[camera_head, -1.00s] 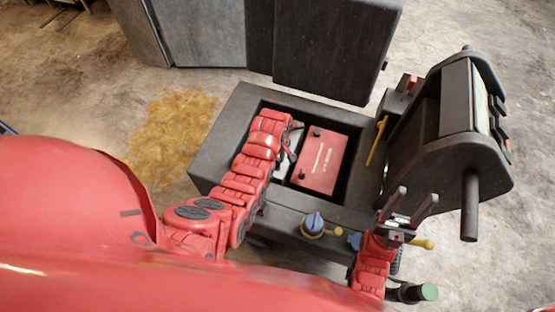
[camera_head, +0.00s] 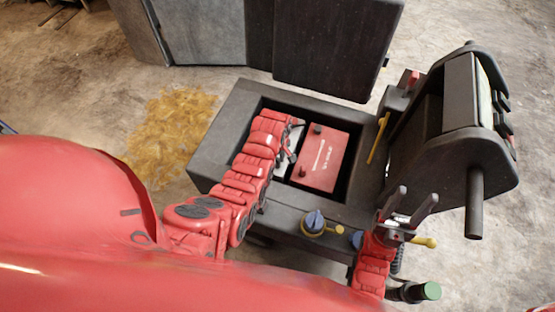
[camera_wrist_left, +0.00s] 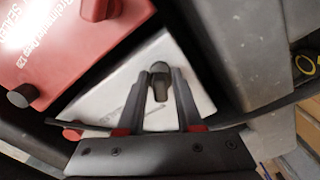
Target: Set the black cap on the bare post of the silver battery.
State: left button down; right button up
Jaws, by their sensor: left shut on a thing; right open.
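The silver battery (camera_wrist_left: 105,100) lies under my left gripper in the left wrist view; in the head view my left arm hides most of it. My left gripper (camera_wrist_left: 162,76) is shut on the black cap (camera_wrist_left: 160,84), which sits between the fingertips over the battery's pale top. I cannot tell whether the cap is touching or around the post, since the cap and fingers hide that spot. In the head view my left gripper (camera_head: 290,148) is over the tray, left of the red battery. My right gripper (camera_head: 415,198) is open and empty, fingers pointing up.
A red battery (camera_head: 322,160) with dark post caps stands close beside the silver one. The dark tray walls (camera_head: 225,130) surround both. A blue knob (camera_head: 314,221) is on the front rim. A yellow bar (camera_head: 378,138) and a dark cranked housing (camera_head: 440,150) stand at right.

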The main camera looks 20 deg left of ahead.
aim_at(278, 158)
pick_arm(q)
jog(key=shift+f, duration=0.25)
jog(key=shift+c, duration=2.4)
grip_release()
notch_tip(278, 158, up, 9)
jog(key=shift+w+f+b, duration=0.1)
jog(key=shift+w+b, duration=0.05)
jog(key=shift+b, duration=0.9)
notch_tip(278, 158, up, 9)
jog(key=p, duration=0.8)
jog(key=shift+f+p, duration=0.2)
jog(key=shift+p, duration=0.15)
